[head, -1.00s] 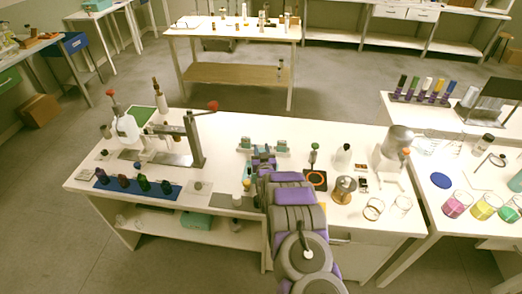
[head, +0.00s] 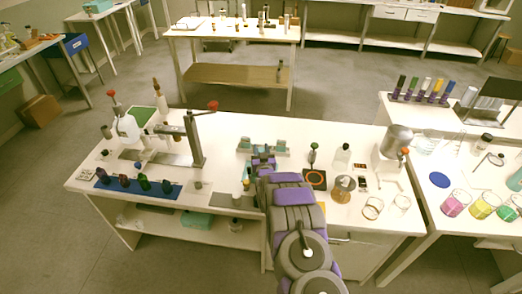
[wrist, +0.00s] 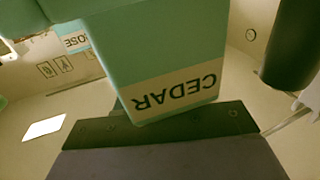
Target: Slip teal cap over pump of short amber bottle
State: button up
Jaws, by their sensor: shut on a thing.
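A teal block with a pale label reading CEDAR, upside down (wrist: 180,95), fills the middle of the wrist view, right against a dark finger of my gripper (wrist: 165,130). It looks to be what my gripper is shut on. In the head view my gripper (head: 263,164) is low over the table's back middle, just in front of a rack with teal blocks (head: 281,145). A second teal labelled block (wrist: 75,38) shows behind in the wrist view. I cannot make out the short amber bottle or its pump for sure.
A blue mat (head: 172,194) holds several small dark bottles at the left front. A lever press (head: 195,140) stands behind it.

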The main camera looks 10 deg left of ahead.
jog(key=shift+s+d+f, duration=0.1)
jog(key=shift+s+f, duration=0.1)
jog(key=shift+f, duration=0.55)
jog(key=o, duration=1)
jog(key=shift+s+f, duration=0.1)
jog(key=shift+f, duration=0.1)
jog(key=o, duration=0.5)
jog(key=shift+s+f+g, duration=0.1)
jog(key=shift+f+g, duration=0.2)
jog(key=shift+f, duration=0.05)
jog(key=shift+r+p, duration=0.3)
jog(key=shift+r, duration=0.4)
jog(key=shift+w+r+p, duration=0.3)
jog(key=shift+w+r, duration=0.05)
jog(key=shift+r, duration=0.55)
jog(key=shift+w+r+p, duration=0.1)
jog(key=shift+r+p, duration=0.65)
jog(key=shift+r, duration=1.95)
